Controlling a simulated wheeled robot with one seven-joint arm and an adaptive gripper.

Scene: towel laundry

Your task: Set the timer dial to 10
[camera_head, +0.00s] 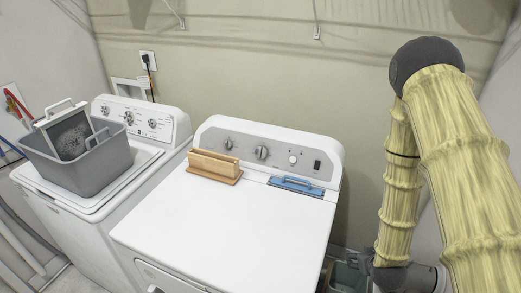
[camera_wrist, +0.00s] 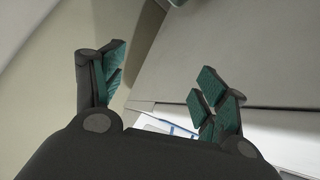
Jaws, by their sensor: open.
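The right-hand white machine has a grey control panel (camera_head: 280,143) with a left knob (camera_head: 228,143), a larger middle dial (camera_head: 262,152) and a small white knob (camera_head: 293,160). Their markings are too small to read, so I cannot tell which is the timer dial or its setting. My gripper (camera_head: 360,262) is low at the right, beside the machine and well apart from the panel. In the wrist view my gripper (camera_wrist: 158,78) has its green-padded fingers spread, with nothing between them. No dial shows in the wrist view.
A wooden holder (camera_head: 214,165) and a blue-handled item (camera_head: 296,186) sit in front of the panel. The left washer (camera_head: 160,128) carries a grey basket (camera_head: 88,165) and has dials of its own. The right machine's top (camera_head: 220,225) is mostly clear.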

